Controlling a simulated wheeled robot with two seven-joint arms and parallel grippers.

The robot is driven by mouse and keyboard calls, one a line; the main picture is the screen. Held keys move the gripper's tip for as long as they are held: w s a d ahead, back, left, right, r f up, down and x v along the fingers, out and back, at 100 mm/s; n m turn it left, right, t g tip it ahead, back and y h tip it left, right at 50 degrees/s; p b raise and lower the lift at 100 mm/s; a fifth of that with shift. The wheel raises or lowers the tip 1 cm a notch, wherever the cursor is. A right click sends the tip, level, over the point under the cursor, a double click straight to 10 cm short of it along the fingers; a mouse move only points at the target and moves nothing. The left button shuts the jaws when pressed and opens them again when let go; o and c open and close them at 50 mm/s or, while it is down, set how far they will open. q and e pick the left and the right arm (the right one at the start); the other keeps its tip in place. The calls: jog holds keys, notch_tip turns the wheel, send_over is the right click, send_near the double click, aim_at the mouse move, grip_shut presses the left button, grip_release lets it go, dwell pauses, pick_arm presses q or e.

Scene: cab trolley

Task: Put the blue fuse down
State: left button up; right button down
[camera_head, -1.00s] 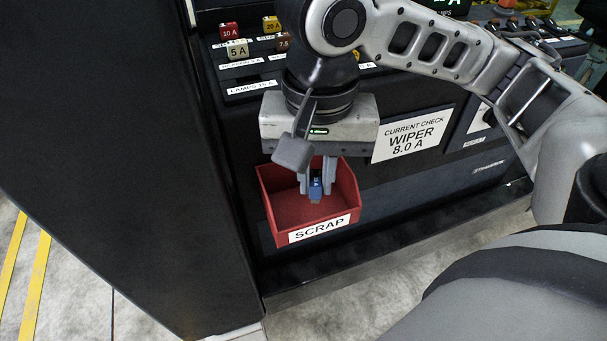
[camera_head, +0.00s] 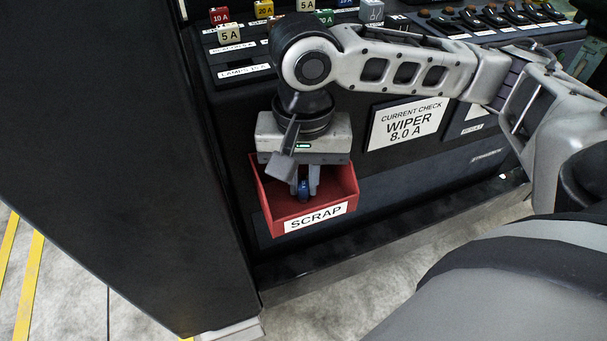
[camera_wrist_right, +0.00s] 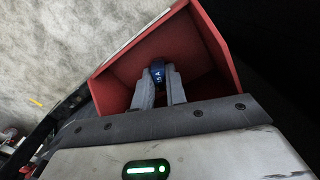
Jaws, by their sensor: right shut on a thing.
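The blue fuse (camera_head: 303,189) is between the fingers of my right gripper (camera_head: 304,187), which is shut on it. The gripper points down inside the red SCRAP bin (camera_head: 268,212). In the right wrist view the fuse (camera_wrist_right: 157,72) shows at the fingertips (camera_wrist_right: 158,78), inside the red walls of the bin (camera_wrist_right: 215,45). I cannot tell whether the fuse touches the bin floor. My left gripper is not in view.
The bin is on the front of a dark panel with a CURRENT CHECK WIPER 8.0 A sign (camera_head: 407,124). Above are coloured fuses, such as a 5 A one (camera_head: 229,34), and a row of switches (camera_head: 500,17). A dark post (camera_head: 90,140) fills the left.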

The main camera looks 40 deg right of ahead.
aim_at(304, 182)
jog(key=c, duration=1.4)
grip_release()
jog(key=shift+f, duration=0.1)
jog(key=shift+c, duration=0.2)
pick_arm(q)
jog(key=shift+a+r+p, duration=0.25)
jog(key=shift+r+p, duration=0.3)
jog(key=shift+p, duration=0.6)
pick_arm(e)
notch_tip(304, 182, up, 12)
jog(key=shift+r, duration=0.2)
